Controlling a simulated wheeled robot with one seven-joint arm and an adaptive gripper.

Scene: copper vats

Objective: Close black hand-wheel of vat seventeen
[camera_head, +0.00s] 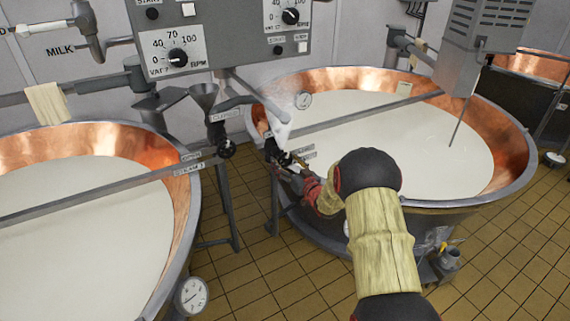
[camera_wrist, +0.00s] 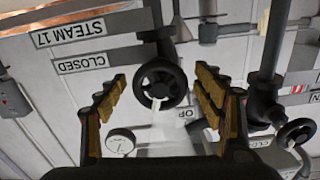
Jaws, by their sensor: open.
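The black hand-wheel (camera_wrist: 160,84) shows in the wrist view between the two fingers of my gripper (camera_wrist: 158,92), which is open with a gap on each side of the wheel. A pale marker (camera_wrist: 155,104) sits on the wheel's lower part in that view. In the head view my gripper (camera_head: 281,163) is at the near left rim of the right vat (camera_head: 515,150); the wheel there is mostly hidden.
A white plume (camera_head: 284,122) rises by the wheel. The left vat (camera_head: 180,225) has another black hand-wheel (camera_head: 226,148) beside it. A second wheel (camera_wrist: 297,133) shows in the wrist view. A grey control panel (camera_head: 225,35) hangs above. Tiled floor (camera_head: 255,265) lies between the vats.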

